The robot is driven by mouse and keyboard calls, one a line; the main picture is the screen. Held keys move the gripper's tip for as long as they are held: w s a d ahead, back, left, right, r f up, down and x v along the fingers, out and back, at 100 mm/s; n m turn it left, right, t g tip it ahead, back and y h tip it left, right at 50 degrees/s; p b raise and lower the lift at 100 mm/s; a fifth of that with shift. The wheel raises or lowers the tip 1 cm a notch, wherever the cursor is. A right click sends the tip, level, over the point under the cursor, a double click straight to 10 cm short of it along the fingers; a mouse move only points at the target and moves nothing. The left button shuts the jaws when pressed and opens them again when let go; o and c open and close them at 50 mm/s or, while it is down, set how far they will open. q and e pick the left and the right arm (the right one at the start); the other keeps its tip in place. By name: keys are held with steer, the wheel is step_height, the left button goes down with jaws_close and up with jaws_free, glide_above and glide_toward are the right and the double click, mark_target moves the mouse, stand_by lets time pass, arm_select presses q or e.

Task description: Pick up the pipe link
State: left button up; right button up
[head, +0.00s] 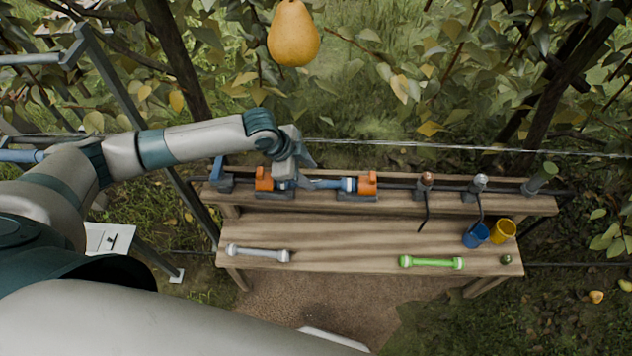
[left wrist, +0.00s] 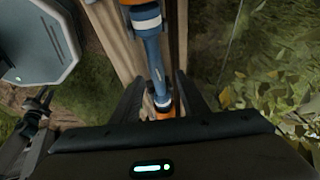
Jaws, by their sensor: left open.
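A blue pipe link (head: 322,184) with pale bands lies along the back shelf between two orange blocks. It also shows in the left wrist view (left wrist: 153,58), running between my gripper's fingers. A grey link (head: 258,253) lies at the left of the bench top, and a green link (head: 432,262) lies at the right. My left gripper (head: 298,168) is open, over the blue link's left end by the left orange block (head: 264,180). I see no grip on the link, and the fingers hide part of it.
The wooden bench (head: 340,232) is clear in its middle. The right orange block (head: 367,184), several upright tools on the back shelf, a blue cup (head: 475,236) and a yellow cup (head: 503,231) stand to the right. A pear (head: 293,34) hangs above; wire and branches lie behind.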

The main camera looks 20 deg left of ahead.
mark_target(315, 182)
arm_select(q)
steer(key=x, duration=0.1)
steer(key=p+x, duration=0.1)
steer(key=x, duration=0.1)
steer(key=shift+s+f, duration=0.15)
steer(key=shift+s, duration=0.15)
steer(key=shift+w+d+f, duration=0.2)
steer(key=shift+w+f, duration=0.05)
steer(key=shift+f, duration=0.4)
jaws_close()
